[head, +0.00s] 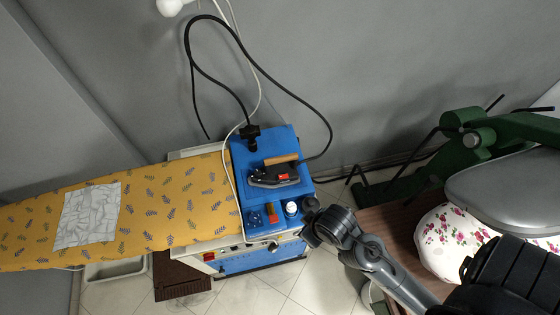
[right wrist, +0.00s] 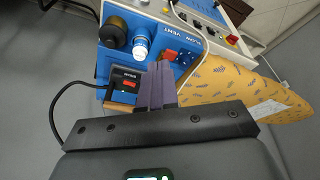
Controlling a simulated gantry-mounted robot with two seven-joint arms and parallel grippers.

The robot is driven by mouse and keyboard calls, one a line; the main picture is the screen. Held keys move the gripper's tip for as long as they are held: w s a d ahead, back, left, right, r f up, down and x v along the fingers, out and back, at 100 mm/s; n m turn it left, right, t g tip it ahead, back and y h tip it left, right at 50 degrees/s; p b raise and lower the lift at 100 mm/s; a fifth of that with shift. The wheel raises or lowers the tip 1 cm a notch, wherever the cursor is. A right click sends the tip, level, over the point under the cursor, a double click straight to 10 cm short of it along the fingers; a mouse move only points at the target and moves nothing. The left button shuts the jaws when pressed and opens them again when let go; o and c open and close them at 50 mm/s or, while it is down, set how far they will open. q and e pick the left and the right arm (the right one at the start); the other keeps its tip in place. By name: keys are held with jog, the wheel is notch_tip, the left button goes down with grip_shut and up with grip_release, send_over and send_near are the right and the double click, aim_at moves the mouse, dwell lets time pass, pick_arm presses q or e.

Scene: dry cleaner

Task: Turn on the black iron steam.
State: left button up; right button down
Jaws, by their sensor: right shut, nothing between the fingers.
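The black iron (head: 270,182) has a wooden handle and a red part, and rests on top of the blue steam station (head: 245,160). On the station's front panel are a red-orange switch (head: 272,212), a white cap (head: 291,208) and a black knob (head: 311,204). In the right wrist view my right gripper (right wrist: 158,68) is shut and empty, its fingers close beside the iron (right wrist: 124,80) and below the red switch (right wrist: 170,55). I cannot tell whether the fingers touch anything. In the head view the fingers are not clearly visible. My left gripper is not in view.
A yellow patterned ironing board (head: 150,215) with a grey-white cloth (head: 88,215) extends left. A black hose (head: 190,45) and white cord hang behind the station. A green press (head: 470,140) stands at right near a floral pad (head: 440,235). A grey wall is behind.

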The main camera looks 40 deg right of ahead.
jog(key=w+d+r+m+p, duration=0.2)
jog(key=w+d+r+p, duration=0.25)
jog(key=w+p, duration=0.2)
pick_arm(q)
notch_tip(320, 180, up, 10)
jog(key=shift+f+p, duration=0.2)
jog(key=shift+p, duration=0.25)
pick_arm(e)
jog(key=w+d+f+m+g, duration=0.1)
jog(key=w+d, duration=0.3)
jog(key=w, duration=0.4)
jog(key=w+d+f+m+g+y, duration=0.1)
jog(key=w+d+f+m, duration=0.2)
jog(key=w, duration=0.6)
jog(key=shift+w+d+f+m+g, duration=0.2)
jog(key=shift+d+f+m+g, duration=0.2)
jog(key=shift+f, duration=0.05)
